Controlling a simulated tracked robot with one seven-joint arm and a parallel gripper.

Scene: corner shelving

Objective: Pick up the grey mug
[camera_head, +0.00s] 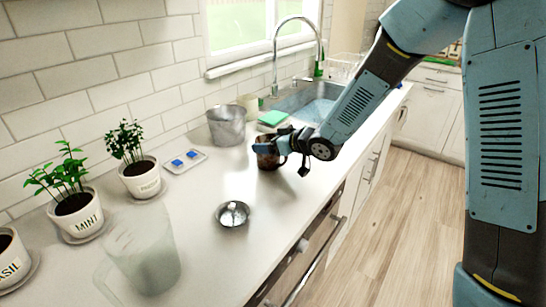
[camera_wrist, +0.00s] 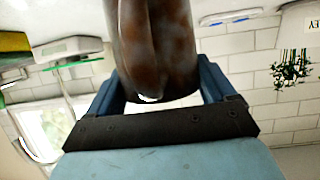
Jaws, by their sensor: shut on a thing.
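A dark mug, mottled brown and grey (camera_head: 266,157), is in the middle of the head view, over the counter near the sink. My gripper (camera_head: 283,146) reaches it from the right and is shut on it. In the wrist view the mug (camera_wrist: 172,45) fills the space between the two blue fingers of my gripper (camera_wrist: 160,85), and its handle faces the camera. The fingers touch both sides of the mug. Whether its base touches the counter is hard to tell.
A grey metal pot (camera_head: 227,126) stands behind the mug, with a green sponge (camera_head: 272,118) and the sink (camera_head: 308,103) beyond. A small metal bowl (camera_head: 233,214) and a clear jug (camera_head: 145,255) stand nearer. Potted herbs (camera_head: 140,178) line the wall. The counter's front edge lies to the right.

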